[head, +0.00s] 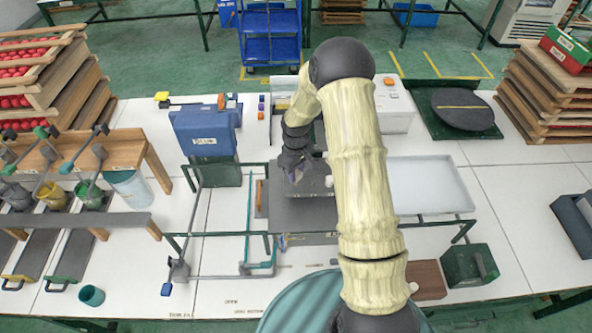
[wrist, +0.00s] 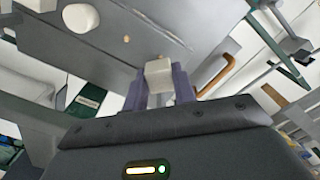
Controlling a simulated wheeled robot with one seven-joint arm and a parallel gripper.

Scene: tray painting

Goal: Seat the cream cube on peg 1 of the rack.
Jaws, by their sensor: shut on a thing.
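In the wrist view, the cream cube (wrist: 158,68) sits between the two purple-grey fingertips of my gripper (wrist: 160,84), which is shut on it. A grey board (wrist: 150,22) lies beyond the cube, with a small tan spot (wrist: 127,39) and a rounded white piece (wrist: 81,17) on it. In the head view, my gripper (head: 297,177) is over the grey surface (head: 305,215) at the middle of the table; the cube cannot be made out there. No peg or peg number can be read for certain, and my arm hides part of this area.
Green rails (head: 215,234) run around the middle.

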